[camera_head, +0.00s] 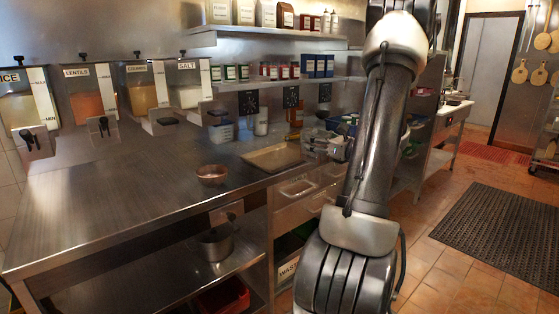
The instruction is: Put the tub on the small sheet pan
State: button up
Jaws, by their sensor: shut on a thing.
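The small sheet pan (272,158) is a tan, shallow rectangular tray lying flat on the steel counter, near its right end. A clear tub (314,149) is just right of the pan, at counter height. My gripper (337,149) is small and partly hidden behind my own arm. It appears shut on the tub at its right side. The fingertips are not clearly visible, and I cannot tell whether the tub touches the counter.
A copper-coloured bowl (212,175) stands left of the pan on the counter (120,205). Labelled dispensers (92,92) line the back left. A shelf (285,82) hangs above. The counter's left part is clear.

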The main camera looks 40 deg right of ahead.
aim_at(267, 163)
jog(key=i, duration=1)
